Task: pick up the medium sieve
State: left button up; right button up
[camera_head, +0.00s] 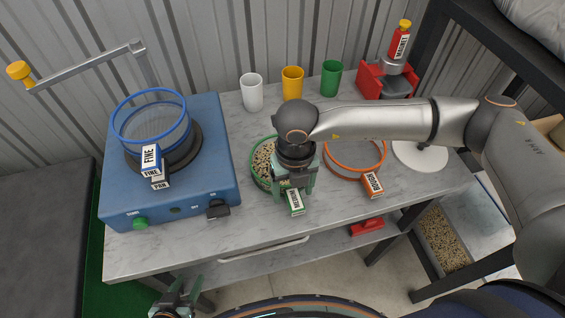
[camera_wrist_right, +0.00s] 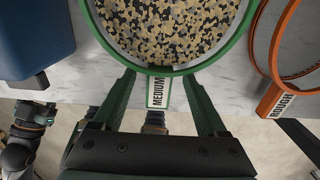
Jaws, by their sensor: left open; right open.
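The medium sieve (camera_head: 257,185) has a green rim and a white tab lettered MEDIUM. It lies on the grey bench, with beige and dark granules showing inside its rim. My right gripper (camera_head: 296,192) is over its front edge and hides part of it. In the right wrist view, the tab of the medium sieve (camera_wrist_right: 158,92) sits between the open fingers of my right gripper (camera_wrist_right: 160,82), near the green rim. I cannot tell whether the fingers touch it. My left gripper (camera_head: 178,298) is open and empty, low in front of the bench.
The blue machine (camera_head: 120,203) at the left carries the blue fine sieve (camera_head: 117,128). The orange rough sieve (camera_head: 340,176) lies close right of the medium one. White, yellow and green cups (camera_head: 331,78) stand behind. A red device (camera_head: 371,82) is at the back right.

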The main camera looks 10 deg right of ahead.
grip_shut()
dwell(0.5)
jog(key=shift+r, duration=0.1)
